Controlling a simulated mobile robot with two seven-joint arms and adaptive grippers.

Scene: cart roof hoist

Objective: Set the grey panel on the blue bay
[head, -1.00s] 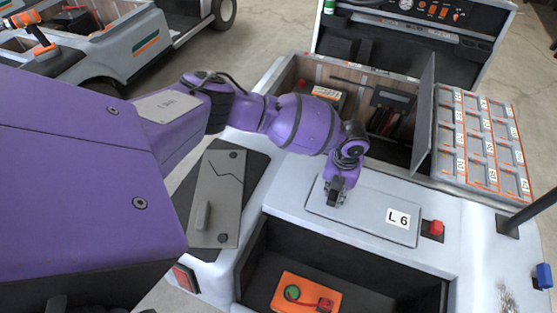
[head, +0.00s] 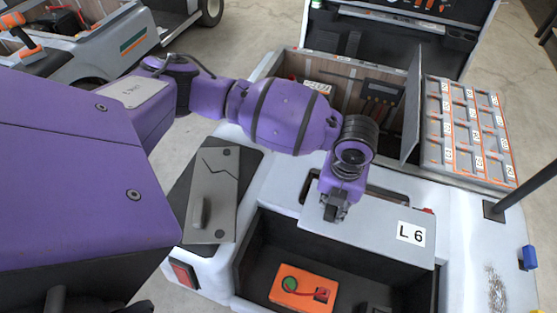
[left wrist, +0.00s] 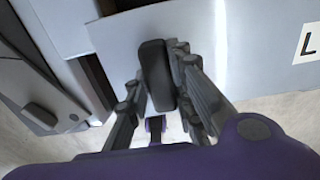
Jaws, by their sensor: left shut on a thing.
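A light grey panel (head: 370,238) labelled L 6 hangs raised and slightly tilted above the cart top, its near edge over the front bay. My left gripper (head: 334,211) is shut on its dark handle; the left wrist view shows the handle (left wrist: 157,75) between the fingers. Behind the panel, a dark opening (head: 388,200) shows in the cart top. Another grey panel (head: 213,190), with a zigzag line and a handle, lies on a dark surface at left. I see no bay that is clearly blue. My right gripper is not in view.
The open front bay (head: 262,250) holds an orange box (head: 303,288) with a green button. An upright lid (head: 412,105) stands beside the rear tool compartment. A grey tray of labelled cells (head: 465,135) and a dark pole (head: 525,190) are at right.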

